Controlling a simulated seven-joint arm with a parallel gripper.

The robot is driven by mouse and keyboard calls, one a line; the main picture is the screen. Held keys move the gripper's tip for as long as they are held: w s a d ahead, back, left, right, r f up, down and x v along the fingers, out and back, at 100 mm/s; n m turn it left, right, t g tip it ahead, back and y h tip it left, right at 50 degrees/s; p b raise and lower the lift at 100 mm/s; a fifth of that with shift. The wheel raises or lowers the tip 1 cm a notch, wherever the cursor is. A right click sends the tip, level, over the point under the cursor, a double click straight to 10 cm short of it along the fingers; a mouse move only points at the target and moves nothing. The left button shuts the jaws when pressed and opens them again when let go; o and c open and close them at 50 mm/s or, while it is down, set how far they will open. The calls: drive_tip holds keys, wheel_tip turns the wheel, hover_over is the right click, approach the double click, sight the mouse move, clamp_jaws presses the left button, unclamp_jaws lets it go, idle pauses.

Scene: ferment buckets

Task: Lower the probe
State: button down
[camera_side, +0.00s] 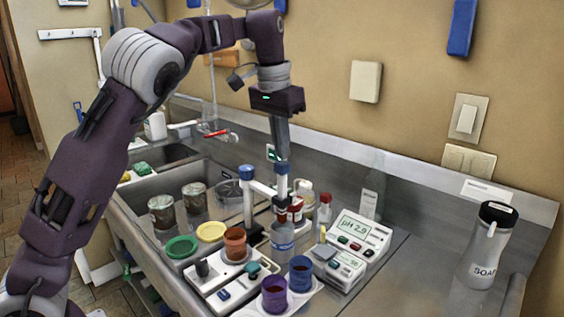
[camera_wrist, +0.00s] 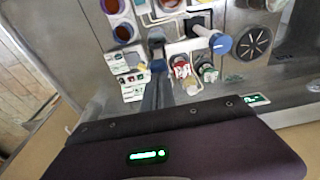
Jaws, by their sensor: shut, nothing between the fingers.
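The probe (camera_side: 282,188), with a blue cap and pale body, stands upright beneath the fingers in the side view. It hangs from the arm of a white stand with a blue knob (camera_side: 247,172), which also shows in the wrist view (camera_wrist: 220,43). A clear bottle with a blue label (camera_side: 282,240) stands below the probe; I cannot tell whether the tip is inside. My gripper (camera_side: 282,158) is shut and empty, pointing down just above the cap; contact is unclear. In the wrist view its fingers (camera_wrist: 158,68) hide part of the probe. The pH meter (camera_side: 357,230) appears to read about 2.9.
Purple (camera_side: 274,292), blue (camera_side: 301,273) and orange-brown (camera_side: 235,243) cups stand in front. A soap bottle (camera_side: 485,245) is at right. Two cans (camera_side: 162,212) and green (camera_side: 181,247) and yellow (camera_side: 211,231) lids are at left. The bench is crowded around the stand.

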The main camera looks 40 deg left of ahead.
sight(281, 163)
drive_tip(key=shift+f, duration=3.1)
drive_tip(key=shift+r, duration=2.55)
